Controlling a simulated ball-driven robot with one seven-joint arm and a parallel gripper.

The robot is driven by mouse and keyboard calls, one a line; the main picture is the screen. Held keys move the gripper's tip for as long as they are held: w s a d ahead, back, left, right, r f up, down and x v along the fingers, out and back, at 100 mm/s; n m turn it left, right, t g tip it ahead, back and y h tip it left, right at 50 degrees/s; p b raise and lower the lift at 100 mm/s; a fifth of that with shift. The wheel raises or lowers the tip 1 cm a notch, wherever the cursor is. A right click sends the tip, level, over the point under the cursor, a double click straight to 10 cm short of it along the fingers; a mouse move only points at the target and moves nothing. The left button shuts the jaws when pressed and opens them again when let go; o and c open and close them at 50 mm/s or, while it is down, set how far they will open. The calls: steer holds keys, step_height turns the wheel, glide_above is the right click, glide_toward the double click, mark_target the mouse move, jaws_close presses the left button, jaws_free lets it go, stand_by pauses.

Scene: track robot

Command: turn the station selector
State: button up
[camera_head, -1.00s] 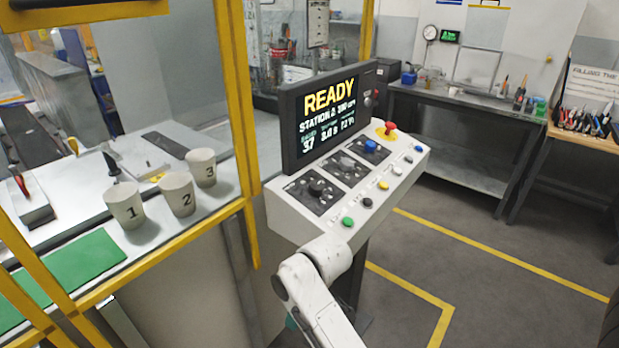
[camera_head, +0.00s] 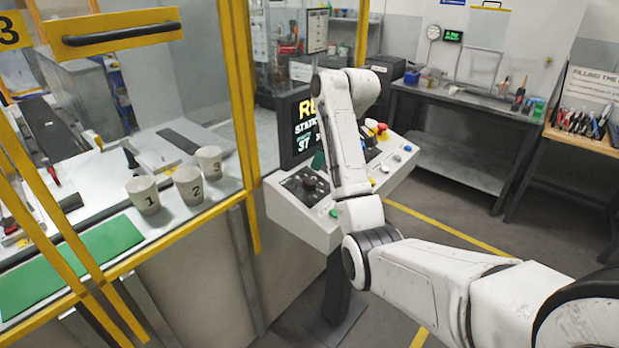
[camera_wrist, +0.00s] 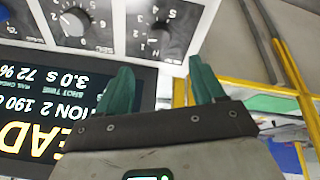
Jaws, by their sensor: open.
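The station selector appears to be the dark knob (camera_head: 307,184) at the left end of the sloped console (camera_head: 295,219). In the upside-down wrist view it seems to be the knob (camera_wrist: 158,31) on a black plate with numbers up to 5. Its name label is not readable. My gripper (camera_wrist: 162,84) is open and empty, its two teal fingers apart, with this knob beyond and between them; no contact shows. In the head view my arm hides most of the gripper; a little teal shows beside the screen.
The screen (camera_head: 300,125) stands upright behind the knobs, partly hidden by my arm. Another dial (camera_wrist: 75,22) sits beside the selector. A yellow-framed enclosure with numbered cups (camera_head: 188,186) stands left. A red button (camera_head: 382,127) is at the console's right end.

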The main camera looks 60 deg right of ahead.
mark_target(309, 180)
steer(key=p+x, duration=0.2)
steer(key=x, duration=0.8)
steer(key=shift+w+d+f, duration=0.1)
steer(key=shift+w+f, duration=0.1)
steer(key=shift+f, duration=0.1)
steer(key=c, duration=1)
